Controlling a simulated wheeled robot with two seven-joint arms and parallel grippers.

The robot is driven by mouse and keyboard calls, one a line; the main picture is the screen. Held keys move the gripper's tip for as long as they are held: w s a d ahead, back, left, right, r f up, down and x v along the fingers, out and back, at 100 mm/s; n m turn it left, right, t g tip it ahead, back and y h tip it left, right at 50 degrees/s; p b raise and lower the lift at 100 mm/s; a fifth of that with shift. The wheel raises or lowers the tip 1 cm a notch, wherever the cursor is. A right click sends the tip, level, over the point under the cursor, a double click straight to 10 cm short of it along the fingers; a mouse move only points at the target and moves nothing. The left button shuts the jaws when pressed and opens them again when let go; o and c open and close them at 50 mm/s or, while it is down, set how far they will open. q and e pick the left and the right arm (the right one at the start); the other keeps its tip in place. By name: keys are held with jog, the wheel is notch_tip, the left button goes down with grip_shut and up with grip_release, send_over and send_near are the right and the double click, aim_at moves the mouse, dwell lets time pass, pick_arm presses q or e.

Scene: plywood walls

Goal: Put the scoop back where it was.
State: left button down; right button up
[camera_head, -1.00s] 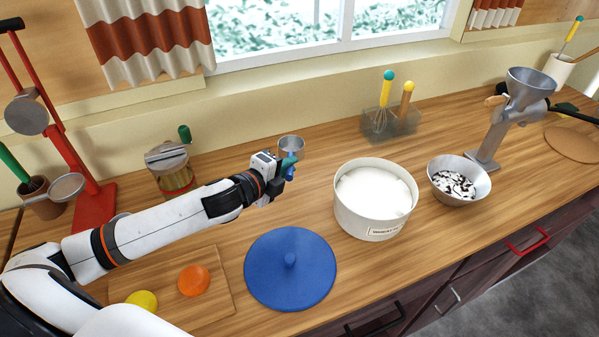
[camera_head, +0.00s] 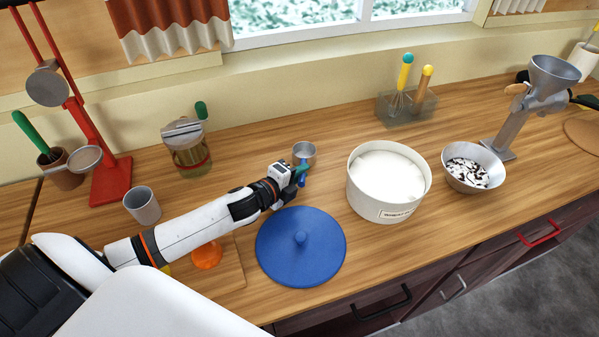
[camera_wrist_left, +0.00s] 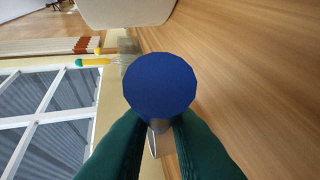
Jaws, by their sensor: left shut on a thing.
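The scoop (camera_head: 304,152) has a round metal cup and a blue handle. My left gripper (camera_head: 299,172) is shut on its handle, behind the blue lid and left of the white tub. In the left wrist view, the handle's round blue end (camera_wrist_left: 160,85) faces the camera between the green fingers (camera_wrist_left: 160,128), with a bit of metal below it. The fingers hide part of the handle. I cannot tell whether the scoop touches the counter. My right gripper is not in view.
The white tub (camera_head: 388,206) holds white powder. The blue lid (camera_head: 300,262) lies in front of my left gripper. A metal bowl (camera_head: 474,182) and grinder (camera_head: 515,120) stand right. A grey cup (camera_head: 142,205) and jar (camera_head: 188,150) stand left. A whisk holder (camera_head: 407,108) is behind.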

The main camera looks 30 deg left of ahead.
pick_arm(q)
jog(key=shift+f, duration=0.1)
jog(key=c, duration=1.4)
grip_release()
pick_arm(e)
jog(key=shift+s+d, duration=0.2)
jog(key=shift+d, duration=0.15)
pick_arm(q)
jog(key=shift+r, duration=0.2)
jog(key=shift+s, duration=0.25)
jog(key=b+v, duration=0.1)
jog(key=v, duration=0.9)
jog(key=shift+f+b, duration=0.1)
jog(key=shift+b, duration=0.2)
jog(key=shift+v, duration=0.8)
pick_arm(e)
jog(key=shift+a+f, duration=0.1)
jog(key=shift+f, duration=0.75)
